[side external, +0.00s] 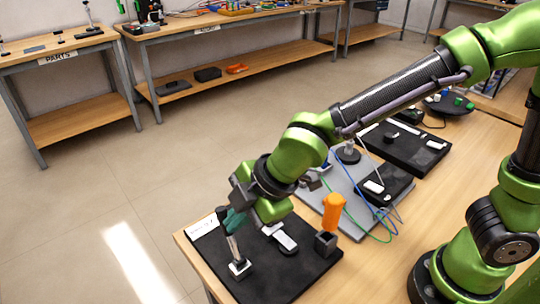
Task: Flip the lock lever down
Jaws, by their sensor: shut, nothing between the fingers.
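A metal lever (234,250) stands nearly upright on a small pale base (240,268), on the black mesh pad (275,280) at the table's front left corner. I take it to be the lock lever. My gripper (233,222) reaches down from the right, its teal fingers shut with nothing between them. The fingertips are at the lever's upper end and overlap it in this view. I cannot tell whether they touch it. The lever's top is hidden behind the fingers.
A grey board (315,196) with cables lies behind. Open floor is left of the table.

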